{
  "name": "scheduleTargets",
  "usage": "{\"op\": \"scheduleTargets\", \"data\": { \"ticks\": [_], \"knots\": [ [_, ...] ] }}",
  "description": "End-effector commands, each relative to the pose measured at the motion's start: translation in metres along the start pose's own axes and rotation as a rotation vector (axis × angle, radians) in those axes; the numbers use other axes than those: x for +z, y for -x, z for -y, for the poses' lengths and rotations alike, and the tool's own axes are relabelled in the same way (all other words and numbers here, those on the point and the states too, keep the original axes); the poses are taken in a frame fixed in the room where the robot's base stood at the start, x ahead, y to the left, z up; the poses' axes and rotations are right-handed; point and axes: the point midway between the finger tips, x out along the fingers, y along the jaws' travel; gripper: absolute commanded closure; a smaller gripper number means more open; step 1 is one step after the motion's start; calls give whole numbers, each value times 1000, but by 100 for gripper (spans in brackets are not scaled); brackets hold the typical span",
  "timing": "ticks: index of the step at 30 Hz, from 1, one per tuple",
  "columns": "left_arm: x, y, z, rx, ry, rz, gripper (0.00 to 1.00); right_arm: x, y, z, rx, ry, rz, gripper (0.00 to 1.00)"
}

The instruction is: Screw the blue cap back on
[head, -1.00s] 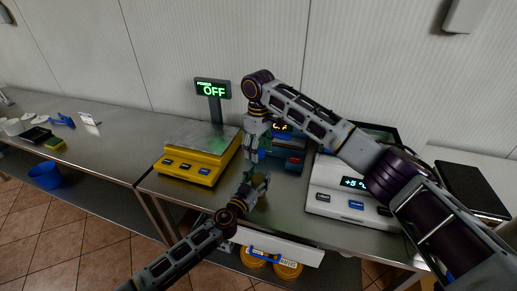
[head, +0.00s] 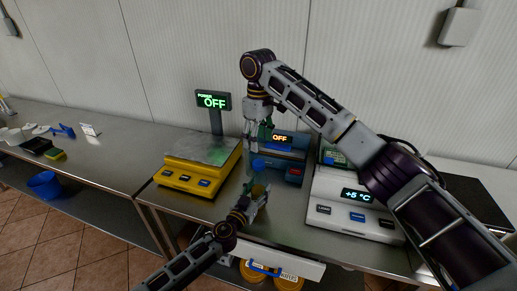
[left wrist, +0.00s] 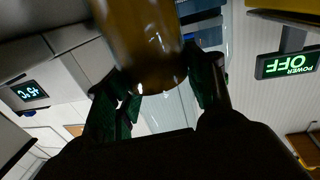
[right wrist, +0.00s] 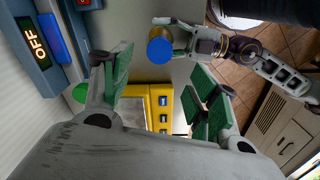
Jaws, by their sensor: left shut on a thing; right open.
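My left gripper (head: 250,203) is shut on an amber bottle (head: 258,190) above the table's front part. The bottle also fills the upper middle of the left wrist view (left wrist: 142,40), between the green finger pads. The blue cap (head: 258,163) shows above the bottle; in the right wrist view the cap (right wrist: 160,50) is a blue disc covering part of the bottle. I cannot tell whether it is seated or threaded. My right gripper (head: 262,132) is open above the cap, apart from it. Its fingers (right wrist: 160,70) stand wide on either side of the cap in its wrist view.
A yellow scale (head: 186,179) stands left of the grippers. A blue device (head: 291,170) is close behind, and a white scale (head: 331,218) stands to the right. The table's front edge runs below my left gripper. A side table (head: 100,165) holds small items.

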Motion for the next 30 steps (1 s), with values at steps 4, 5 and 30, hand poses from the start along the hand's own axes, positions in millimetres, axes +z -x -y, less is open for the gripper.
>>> {"op": "scheduleTargets", "data": {
  "ticks": [4,5,30],
  "knots": [
    [0,0,0,0,0,1,100,0,18,0,1,-1,0,40],
    [0,0,0,0,0,1,100,0,20,0,1,-1,0,40],
    [0,0,0,0,0,0,22,0,30,0,0,0,0,40]
  ]
}}
